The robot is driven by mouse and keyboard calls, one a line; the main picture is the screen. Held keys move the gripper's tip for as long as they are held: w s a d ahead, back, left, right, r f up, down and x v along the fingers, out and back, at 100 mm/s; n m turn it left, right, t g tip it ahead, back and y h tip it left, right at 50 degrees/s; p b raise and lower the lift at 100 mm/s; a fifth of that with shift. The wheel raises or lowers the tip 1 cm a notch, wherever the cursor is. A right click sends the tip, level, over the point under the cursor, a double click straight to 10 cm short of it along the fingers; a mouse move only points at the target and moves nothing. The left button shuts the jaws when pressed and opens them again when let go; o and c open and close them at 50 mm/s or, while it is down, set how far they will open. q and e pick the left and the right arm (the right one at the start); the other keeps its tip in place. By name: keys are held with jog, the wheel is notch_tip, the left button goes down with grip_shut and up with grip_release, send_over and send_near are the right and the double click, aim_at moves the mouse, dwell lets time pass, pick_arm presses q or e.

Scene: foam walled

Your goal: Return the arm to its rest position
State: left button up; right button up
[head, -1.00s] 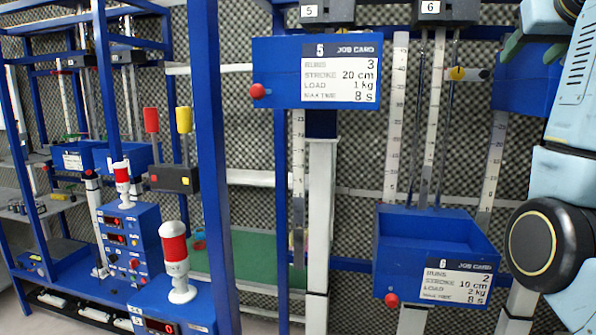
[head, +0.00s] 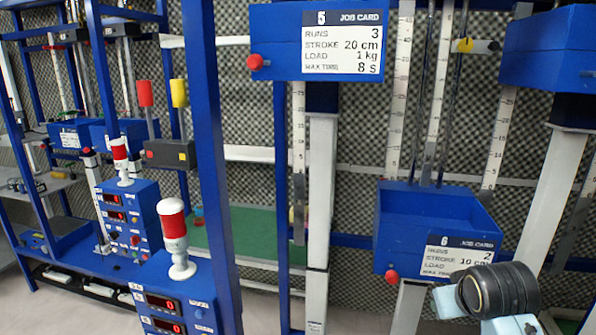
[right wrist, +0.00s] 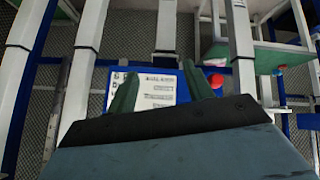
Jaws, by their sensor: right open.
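My right arm (head: 497,292) shows at the lower right of the head view as a black joint and pale blue links. It covers the lower right corner of the job card on the blue number 6 box (head: 425,215). My right gripper (right wrist: 160,70) shows in the right wrist view with its two green fingers spread wide and nothing between them. A blue box with a white card (right wrist: 154,88) lies beyond the fingers, with a red knob (right wrist: 216,80) beside it. My left gripper is in neither view.
The number 5 job card box (head: 342,45) hangs at upper centre. A blue post (head: 208,150) stands left of centre. Signal lights (head: 174,225) and control boxes stand at left. White posts (head: 556,190) rise near my right arm.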

jog(key=s+a+f+n+g+y, duration=0.1)
jog(key=s+a+f, duration=0.2)
jog(key=s+f, duration=0.5)
jog(key=s+a+f+g+y, duration=0.1)
jog(key=s+a+f+g, duration=0.15)
jog(key=s, duration=0.85)
jog(key=s+a+f+n+g+y, duration=0.1)
jog(key=s+a+f, duration=0.1)
jog(key=s+f, duration=0.6)
jog(key=s+f+g+b, duration=0.15)
jog(key=f+b, duration=0.25)
jog(key=f, duration=1.2)
jog(key=s+f+b, duration=0.2)
jog(key=f+b, duration=0.1)
jog(key=f, duration=1.2)
pick_arm(q)
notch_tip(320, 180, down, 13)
jog(key=b, duration=0.6)
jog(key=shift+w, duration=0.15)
pick_arm(e)
jog(key=s+d+f, duration=0.3)
jog(key=s+f, duration=1.2)
jog(key=f, duration=0.5)
jog(key=shift+s+g+h, duration=0.3)
jog(key=shift+s+g, duration=0.1)
